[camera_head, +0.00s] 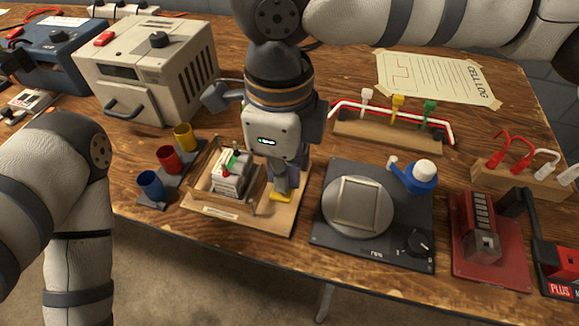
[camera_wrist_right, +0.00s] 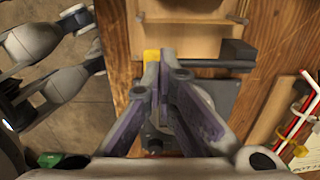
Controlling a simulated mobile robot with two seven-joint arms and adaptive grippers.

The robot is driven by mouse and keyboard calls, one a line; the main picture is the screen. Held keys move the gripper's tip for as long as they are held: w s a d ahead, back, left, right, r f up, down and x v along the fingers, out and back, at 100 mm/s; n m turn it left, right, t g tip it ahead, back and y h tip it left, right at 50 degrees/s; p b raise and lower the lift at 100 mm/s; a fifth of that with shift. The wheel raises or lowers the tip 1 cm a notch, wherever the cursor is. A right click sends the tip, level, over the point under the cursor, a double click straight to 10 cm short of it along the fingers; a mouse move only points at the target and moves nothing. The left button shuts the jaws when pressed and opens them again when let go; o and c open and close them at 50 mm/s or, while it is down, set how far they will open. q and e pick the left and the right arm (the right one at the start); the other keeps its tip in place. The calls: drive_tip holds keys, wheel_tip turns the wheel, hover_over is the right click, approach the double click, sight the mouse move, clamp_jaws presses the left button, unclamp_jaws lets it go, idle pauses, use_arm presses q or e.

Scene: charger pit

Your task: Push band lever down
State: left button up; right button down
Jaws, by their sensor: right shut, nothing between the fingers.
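The band lever shows as a yellow tab (camera_head: 280,197) at the right side of a wooden fixture (camera_head: 220,214) in the head view. The fixture holds a pale block (camera_head: 233,172) with red and green tops. My right gripper (camera_head: 288,188) points down with its fingers shut and empty, its tips right at the yellow tab. In the wrist view the shut fingertips (camera_wrist_right: 161,58) are beside the yellow tab (camera_wrist_right: 151,56); I cannot tell whether they touch it. The rest of the lever is mostly hidden by the gripper.
Blue, red and yellow cups (camera_head: 168,159) stand left of the fixture. A black scale (camera_head: 330,228) with a round plate is close on its right. A wooden rack (camera_head: 390,137) with red and white cables is behind. The table's front edge is near.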

use_arm(q)
drive_tip(key=shift+w+r, duration=0.2)
drive_tip(key=shift+r, duration=0.05)
use_arm(e)
drive_tip(key=shift+f, duration=0.85)
use_arm(q)
drive_tip(key=shift+w+r+p, duration=0.25)
drive_tip(key=shift+p, duration=0.15)
use_arm(e)
drive_tip(key=shift+f, duration=1.15)
drive_tip(key=shift+r+p, duration=1.6)
drive_tip(key=shift+r, duration=1.25)
drive_tip(key=shift+r+p, duration=0.55)
drive_tip(key=shift+r, duration=0.8)
use_arm(q)
drive_tip(key=w+r+t, duration=0.2)
drive_tip(key=w+r, duration=0.3)
drive_tip(key=shift+w+r+t, duration=0.15)
drive_tip(key=shift+t, duration=0.15)
use_arm(e)
drive_tip(key=shift+f, duration=0.1)
